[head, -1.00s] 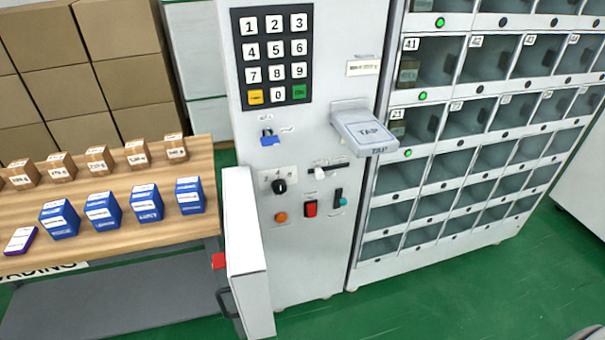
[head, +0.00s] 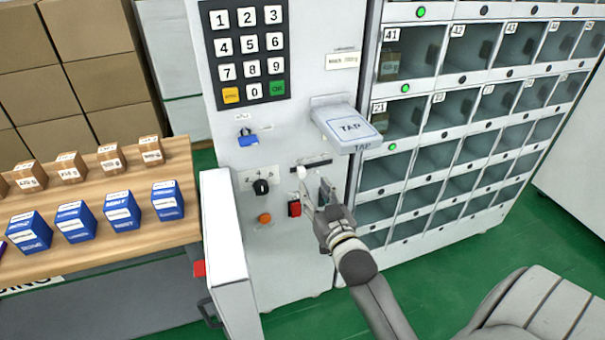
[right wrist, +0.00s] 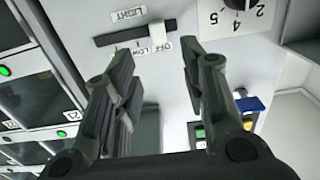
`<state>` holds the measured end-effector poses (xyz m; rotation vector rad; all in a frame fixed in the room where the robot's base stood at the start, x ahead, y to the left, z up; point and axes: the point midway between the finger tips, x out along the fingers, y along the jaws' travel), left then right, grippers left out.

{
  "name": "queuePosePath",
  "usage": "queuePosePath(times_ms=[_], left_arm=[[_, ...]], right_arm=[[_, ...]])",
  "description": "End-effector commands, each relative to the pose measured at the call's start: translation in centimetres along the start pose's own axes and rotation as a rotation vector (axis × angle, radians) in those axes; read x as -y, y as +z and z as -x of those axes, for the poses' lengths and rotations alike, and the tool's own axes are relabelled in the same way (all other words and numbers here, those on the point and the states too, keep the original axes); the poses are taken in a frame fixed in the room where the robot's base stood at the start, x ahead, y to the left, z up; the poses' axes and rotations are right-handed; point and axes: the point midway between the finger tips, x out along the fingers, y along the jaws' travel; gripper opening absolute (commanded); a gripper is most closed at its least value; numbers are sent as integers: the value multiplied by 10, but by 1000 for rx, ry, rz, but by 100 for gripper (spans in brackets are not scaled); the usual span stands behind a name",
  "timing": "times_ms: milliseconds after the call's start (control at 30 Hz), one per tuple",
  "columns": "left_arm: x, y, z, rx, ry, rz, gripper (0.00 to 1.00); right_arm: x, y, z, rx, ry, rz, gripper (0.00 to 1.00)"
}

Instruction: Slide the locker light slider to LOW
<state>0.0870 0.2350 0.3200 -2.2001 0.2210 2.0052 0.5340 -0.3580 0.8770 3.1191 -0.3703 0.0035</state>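The locker light slider is a dark horizontal slot (head: 318,163) with a white knob (head: 301,172) on the grey machine panel, below the TAP pad. The knob stands toward the slot's left end in the head view. In the right wrist view the white knob (right wrist: 153,33) sits under the LIGHT label (right wrist: 128,13), near the OFF and LOW marks; which mark it lines up with I cannot tell. My right gripper (head: 315,191) is open and empty, just below the slider. In the right wrist view its fingers (right wrist: 158,58) are spread, with the knob in the gap beyond their tips.
A rotary knob (head: 261,187), an orange button (head: 265,218) and a red switch (head: 294,208) lie close by. The TAP pad (head: 346,127) juts out above. An open white door (head: 226,235) stands at left, beside a table of boxes (head: 190,232).

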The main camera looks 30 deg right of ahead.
Motion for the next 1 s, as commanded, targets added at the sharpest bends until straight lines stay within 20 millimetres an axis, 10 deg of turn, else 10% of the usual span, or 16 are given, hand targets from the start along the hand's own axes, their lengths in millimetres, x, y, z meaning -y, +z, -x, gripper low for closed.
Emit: queuePosePath(times_ms=[400, 833, 1000], left_arm=[[0, 0, 4, 0, 0, 0, 40], [0, 0, 4, 0, 0, 0, 40], [0, 0, 4, 0, 0, 0, 40]], right_arm=[[0, 0, -67, 1, -1, 1, 39], [0, 1, -76, 2, -1, 0, 39], [1, 1, -76, 2, -1, 0, 19]])
